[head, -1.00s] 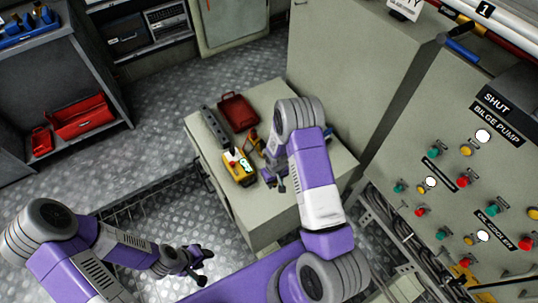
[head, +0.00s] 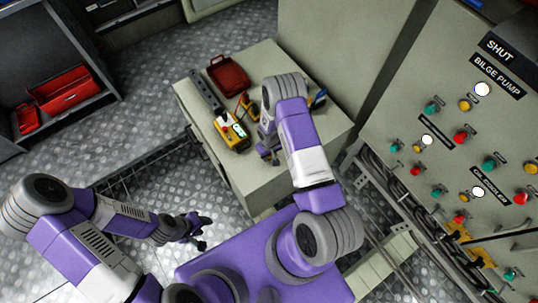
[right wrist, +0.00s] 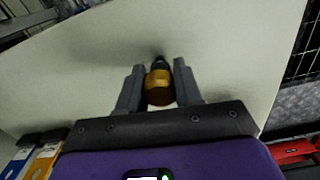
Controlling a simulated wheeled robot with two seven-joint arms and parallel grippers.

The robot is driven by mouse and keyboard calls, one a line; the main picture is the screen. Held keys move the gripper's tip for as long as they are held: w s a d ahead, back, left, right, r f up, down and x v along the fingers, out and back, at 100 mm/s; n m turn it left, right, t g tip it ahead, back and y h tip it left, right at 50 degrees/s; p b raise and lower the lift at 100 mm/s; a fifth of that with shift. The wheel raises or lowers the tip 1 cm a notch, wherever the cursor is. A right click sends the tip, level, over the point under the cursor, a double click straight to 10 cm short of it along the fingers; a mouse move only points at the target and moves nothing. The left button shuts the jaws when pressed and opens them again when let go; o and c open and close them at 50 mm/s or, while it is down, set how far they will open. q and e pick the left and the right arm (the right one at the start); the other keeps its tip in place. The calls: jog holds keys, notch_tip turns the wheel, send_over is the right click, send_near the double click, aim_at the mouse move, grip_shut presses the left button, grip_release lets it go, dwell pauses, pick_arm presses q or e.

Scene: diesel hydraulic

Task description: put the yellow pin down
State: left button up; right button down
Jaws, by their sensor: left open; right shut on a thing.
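The yellow pin (right wrist: 160,88), a short brass-yellow cylinder with a dark end, sits between the two fingers of my right gripper (right wrist: 158,70) in the right wrist view. The gripper is shut on it, over the pale cabinet top (right wrist: 80,75). Whether the pin touches the top I cannot tell. In the head view my right gripper (head: 268,156) is near the front edge of the cabinet top (head: 300,150); the pin cannot be made out there. My left gripper (head: 201,231) is open and empty, low over the floor, left of the cabinet.
A yellow meter (head: 230,132), a grey bar (head: 205,90) and a red case (head: 228,73) lie on the cabinet top. A blue-handled tool (head: 318,99) is behind my right arm. A control panel (head: 450,150) with several knobs stands at the right.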

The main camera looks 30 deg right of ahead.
jog(key=c, duration=0.8)
grip_release()
jog(key=shift+f, duration=0.1)
jog(key=shift+o, duration=0.2)
notch_tip(320, 180, up, 12)
jog(key=p, duration=0.3)
jog(key=shift+f, duration=0.1)
jog(key=shift+s+a, duration=0.2)
jog(key=s+a+r+m+y, duration=0.1)
jog(key=s+a+y, duration=0.3)
jog(key=s+a, duration=1.1)
jog(key=shift+s+a+r+m+t, duration=0.2)
jog(key=shift+a+r+m+t, duration=0.15)
jog(key=shift+m, duration=0.35)
